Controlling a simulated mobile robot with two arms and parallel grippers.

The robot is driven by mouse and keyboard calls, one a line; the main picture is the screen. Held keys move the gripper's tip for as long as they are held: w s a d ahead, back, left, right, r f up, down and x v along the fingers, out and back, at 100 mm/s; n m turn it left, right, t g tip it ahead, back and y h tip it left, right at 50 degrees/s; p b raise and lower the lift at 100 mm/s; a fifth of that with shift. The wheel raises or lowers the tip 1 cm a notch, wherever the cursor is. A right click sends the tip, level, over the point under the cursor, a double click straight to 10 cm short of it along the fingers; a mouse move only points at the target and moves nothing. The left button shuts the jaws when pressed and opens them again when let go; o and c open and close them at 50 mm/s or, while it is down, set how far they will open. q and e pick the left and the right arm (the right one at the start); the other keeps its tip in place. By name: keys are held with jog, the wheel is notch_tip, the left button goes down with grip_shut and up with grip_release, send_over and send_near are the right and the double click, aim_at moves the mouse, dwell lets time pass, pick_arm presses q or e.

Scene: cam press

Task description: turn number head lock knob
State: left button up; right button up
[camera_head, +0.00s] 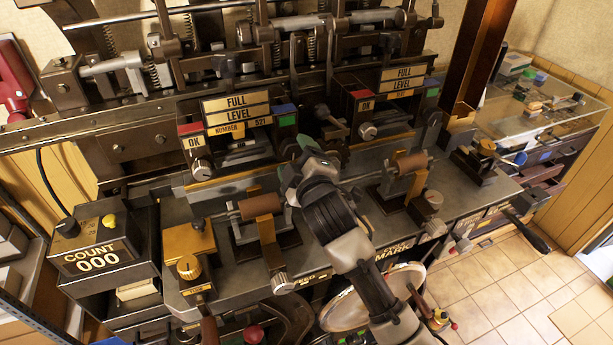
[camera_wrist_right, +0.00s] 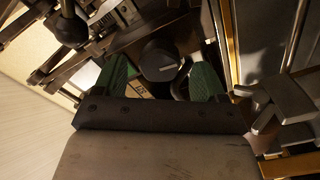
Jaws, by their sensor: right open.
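The number head (camera_head: 238,133), labelled "FULL LEVEL" and "NUMBER 521", stands left of centre in the head view. A silver round knob (camera_head: 202,168) sits at its lower left front. My right gripper (camera_head: 293,166) is at the number head's lower right, angled toward it. In the right wrist view its two green fingers (camera_wrist_right: 160,78) are apart. A dark round knob (camera_wrist_right: 160,63) with a pale line on its face shows between them, apart from both fingers. I cannot tell from the head view which knob this is; my gripper hides that area. My left gripper is not in view.
A second head (camera_head: 388,103) stands to the right. Roller fixtures (camera_head: 258,208) and a brass block (camera_head: 188,247) stand on the press bed. A "COUNT 000" box (camera_head: 100,245) is at the left. A glass case (camera_head: 545,105) stands at the right, beside open tiled floor (camera_head: 510,290).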

jog(key=b+v, duration=0.1)
jog(key=v, duration=0.7)
jog(key=shift+b, duration=0.4)
jog(key=shift+s, duration=0.1)
